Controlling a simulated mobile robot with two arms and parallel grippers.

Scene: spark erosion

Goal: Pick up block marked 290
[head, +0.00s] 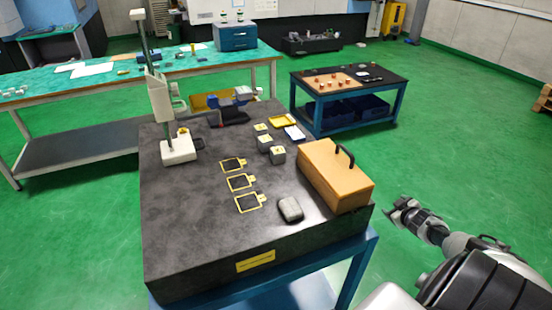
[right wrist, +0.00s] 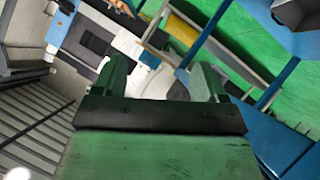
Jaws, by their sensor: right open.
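Three small grey blocks stand close together on the dark granite table (head: 190,235), left of the wooden case: a far one (head: 262,128), a middle one (head: 265,143) and a near one (head: 277,155). Their tops carry pale or yellowish marks too small to read, so I cannot tell which is marked 290. My right gripper (head: 398,214) is off the table's right side, over the green floor, well apart from the blocks. In the right wrist view its fingers (right wrist: 162,82) are apart with nothing between them. My left gripper is not in view.
A wooden case (head: 335,178) with a black handle stands at the table's right edge, between my right gripper and the blocks. Three yellow-outlined pads (head: 240,182) and a dark rounded object (head: 290,209) lie nearby. A tall height stand (head: 178,150) is at the left. The front left tabletop is clear.

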